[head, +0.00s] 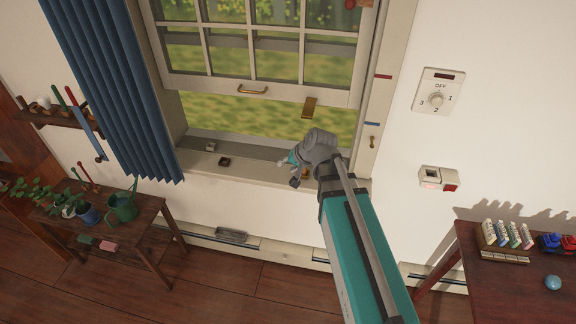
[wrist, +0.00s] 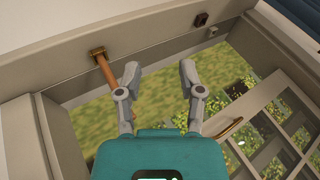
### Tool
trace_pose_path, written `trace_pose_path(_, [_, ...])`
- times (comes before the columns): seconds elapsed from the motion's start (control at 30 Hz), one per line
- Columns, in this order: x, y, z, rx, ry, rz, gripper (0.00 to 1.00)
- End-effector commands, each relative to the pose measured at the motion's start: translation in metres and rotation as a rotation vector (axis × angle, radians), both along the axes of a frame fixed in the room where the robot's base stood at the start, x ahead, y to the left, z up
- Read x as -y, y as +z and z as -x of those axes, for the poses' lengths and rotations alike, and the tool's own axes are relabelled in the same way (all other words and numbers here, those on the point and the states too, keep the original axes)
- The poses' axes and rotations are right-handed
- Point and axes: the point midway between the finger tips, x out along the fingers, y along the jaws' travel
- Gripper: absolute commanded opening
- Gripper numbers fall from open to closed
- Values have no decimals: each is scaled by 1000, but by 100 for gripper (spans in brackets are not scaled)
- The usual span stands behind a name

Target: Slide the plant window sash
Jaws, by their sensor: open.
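The window sash (head: 225,82) is a pale, multi-pane frame with a brass handle (head: 252,91) on its bottom rail. It stands raised, with an open gap between it and the sill (head: 195,166). A brass piece (head: 309,107) shows at the rail's right end. My gripper (head: 289,164) is over the right part of the sill, below the sash, and apart from the handle. In the wrist view my gripper (wrist: 160,76) is open with nothing between its fingers. The sash (wrist: 258,118) and handle (wrist: 230,129) are to its right. A brown rod (wrist: 105,70) in a brass bracket is left of the fingers.
Small dark (head: 224,161) and pale (head: 210,146) blocks sit on the sill. A blue curtain (head: 110,85) hangs at left. A plant bench (head: 145,208) stands below it. A dial panel (head: 438,91) and switch (head: 438,180) are on the right wall. A table (head: 470,265) stands at lower right.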

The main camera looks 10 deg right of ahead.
Motion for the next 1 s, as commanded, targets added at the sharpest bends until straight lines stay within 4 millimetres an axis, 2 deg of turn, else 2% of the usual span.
trace_pose_path(0.27, [-2,1,-3,7,-7,-11,50])
trace_pose_path(0.43, [-13,10,-22,48,-51,-91,50])
trace_pose_path(0.57, [-28,26,-49,106,-125,-218,50])
trace_pose_path(0.73, [-45,58,-96,192,-277,-454,50])
trace_pose_path(0.9, [-52,90,-137,249,-449,-699,50])
trace_pose_path(1.0, [-51,103,-155,266,-536,-814,50])
